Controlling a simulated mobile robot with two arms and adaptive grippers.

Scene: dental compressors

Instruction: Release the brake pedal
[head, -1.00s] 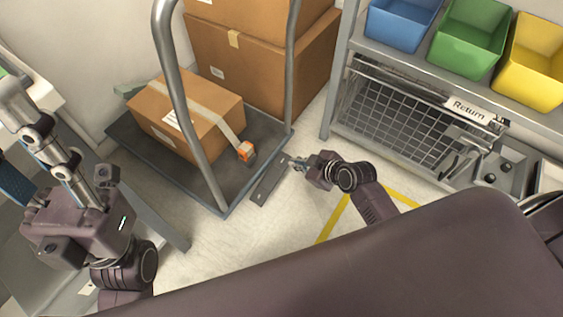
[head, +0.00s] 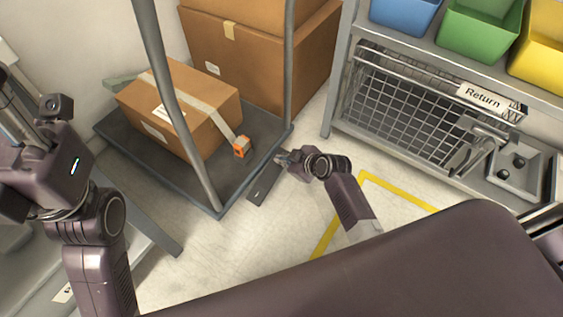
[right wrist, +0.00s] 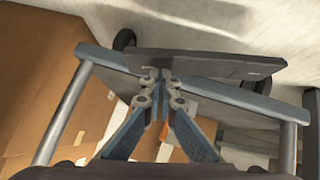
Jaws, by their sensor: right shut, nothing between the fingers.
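The brake pedal (head: 264,184) is a flat grey plate at the near right edge of the platform cart (head: 219,207), low over the floor. It also shows in the right wrist view (right wrist: 208,64) as a dark plate beyond the cart's edge. My right gripper (head: 281,159) is shut and empty at the pedal's far end; in the right wrist view its fingertips (right wrist: 160,76) meet at the pedal's near edge. I cannot tell whether they touch it. My left gripper (head: 14,118) is at the left edge, partly cut off, and its fingers are unclear.
A taped cardboard box (head: 180,108) with an orange tape dispenser (head: 241,147) sits on the cart. The cart's tubular handle (head: 165,70) rises beside it. Larger boxes (head: 262,60) stand behind. A shelf with a wire basket (head: 410,110) is at right. Pale floor (head: 225,245) is clear in front.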

